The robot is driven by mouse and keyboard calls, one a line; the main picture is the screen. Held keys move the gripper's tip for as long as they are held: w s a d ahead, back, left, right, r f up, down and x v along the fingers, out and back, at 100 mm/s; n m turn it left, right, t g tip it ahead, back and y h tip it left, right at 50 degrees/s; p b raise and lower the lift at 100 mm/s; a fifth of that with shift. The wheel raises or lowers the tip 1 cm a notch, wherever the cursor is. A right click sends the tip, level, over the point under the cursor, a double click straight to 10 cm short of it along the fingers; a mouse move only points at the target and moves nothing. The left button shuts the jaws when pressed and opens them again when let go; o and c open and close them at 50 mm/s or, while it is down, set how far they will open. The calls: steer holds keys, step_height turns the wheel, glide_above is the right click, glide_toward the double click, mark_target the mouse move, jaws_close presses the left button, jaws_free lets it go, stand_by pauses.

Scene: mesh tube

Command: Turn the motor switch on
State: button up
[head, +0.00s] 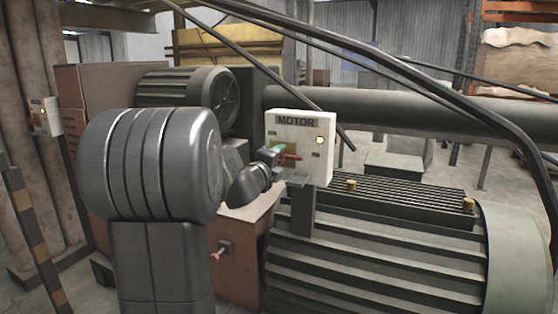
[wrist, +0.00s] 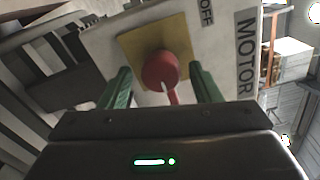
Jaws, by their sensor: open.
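The motor switch box (head: 318,128) is a white box labelled MOTOR on a post by the large ribbed motor. Its red rotary switch (wrist: 162,72) sits on a yellow plate (wrist: 130,45) in the wrist view, with a pale pointer line on it. In the head view the red handle (head: 290,157) shows partly behind my gripper. My gripper (wrist: 160,88) is open, with one green finger on each side of the red switch. I cannot tell whether the fingers touch it. The OFF label (wrist: 207,12) and the MOTOR label (wrist: 246,52) show rotated in the wrist view.
The large ribbed motor (head: 390,235) stands below and right of the box. A dark curved pipe (head: 450,97) passes behind and right of it. A second small switch box (head: 46,116) is at the far left, and a red lever (head: 218,254) sits low near my arm.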

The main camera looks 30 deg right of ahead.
steer(key=v, duration=1.2)
steer(key=shift+s, duration=0.2)
steer(key=shift+w, duration=0.1)
steer(key=x, duration=1.3)
steer(key=shift+w+d, duration=0.2)
steer(key=shift+w, duration=0.05)
steer(key=shift+a, duration=0.1)
